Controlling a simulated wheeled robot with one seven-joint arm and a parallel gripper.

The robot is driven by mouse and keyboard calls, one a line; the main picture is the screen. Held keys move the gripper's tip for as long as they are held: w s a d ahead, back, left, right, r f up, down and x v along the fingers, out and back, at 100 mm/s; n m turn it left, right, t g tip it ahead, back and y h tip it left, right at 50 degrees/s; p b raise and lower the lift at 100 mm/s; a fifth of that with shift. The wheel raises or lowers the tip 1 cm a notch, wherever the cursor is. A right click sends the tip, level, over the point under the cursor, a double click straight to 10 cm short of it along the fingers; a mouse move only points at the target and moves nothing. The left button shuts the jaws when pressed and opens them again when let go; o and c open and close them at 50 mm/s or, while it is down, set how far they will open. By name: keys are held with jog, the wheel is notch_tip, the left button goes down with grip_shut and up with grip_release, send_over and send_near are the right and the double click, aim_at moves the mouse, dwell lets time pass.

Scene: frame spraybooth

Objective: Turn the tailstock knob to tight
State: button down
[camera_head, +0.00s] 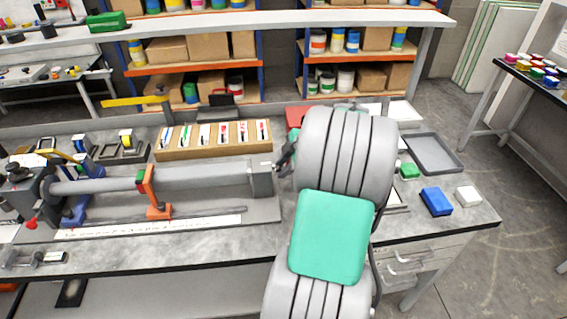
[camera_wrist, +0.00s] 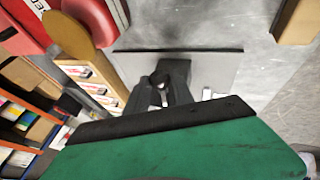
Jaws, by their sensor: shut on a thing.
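The tailstock (camera_head: 262,180) is a grey block at the right end of the long grey frame fixture on the workbench. My gripper (camera_head: 284,160) is at the tailstock's right side, partly hidden behind my own arm. In the wrist view my gripper (camera_wrist: 163,97) has its dark fingers close together on the tailstock knob (camera_wrist: 160,80), a small dark part in front of the grey block. The fingers hide most of the knob, so I cannot tell its angle or any tight mark.
A wooden box of labelled slots (camera_head: 212,140) stands behind the fixture. An orange clamp (camera_head: 152,192) sits on the fixture's bar. A grey tray (camera_head: 433,153), a blue box (camera_head: 436,201) and a white block (camera_head: 467,196) lie on the right of the bench.

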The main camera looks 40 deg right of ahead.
jog(key=g+p, duration=0.1)
jog(key=g+y+p, duration=0.1)
jog(key=p, duration=0.1)
jog(key=shift+w+d+r, duration=0.1)
jog(key=shift+w+r, duration=0.1)
jog(key=shift+r, duration=0.1)
jog(key=shift+w+d+f+m+g+y+p, duration=0.15)
jog(key=shift+m+g+y+p, duration=0.25)
jog(key=shift+g+y+p, duration=0.55)
jog(key=shift+f+h+p, duration=0.1)
jog(key=shift+h+p, duration=0.15)
jog(key=shift+p, duration=0.05)
jog(key=c, duration=1.1)
grip_release()
jog(key=v, duration=0.7)
jog(key=shift+s+r, duration=0.2)
jog(key=shift+r, duration=0.15)
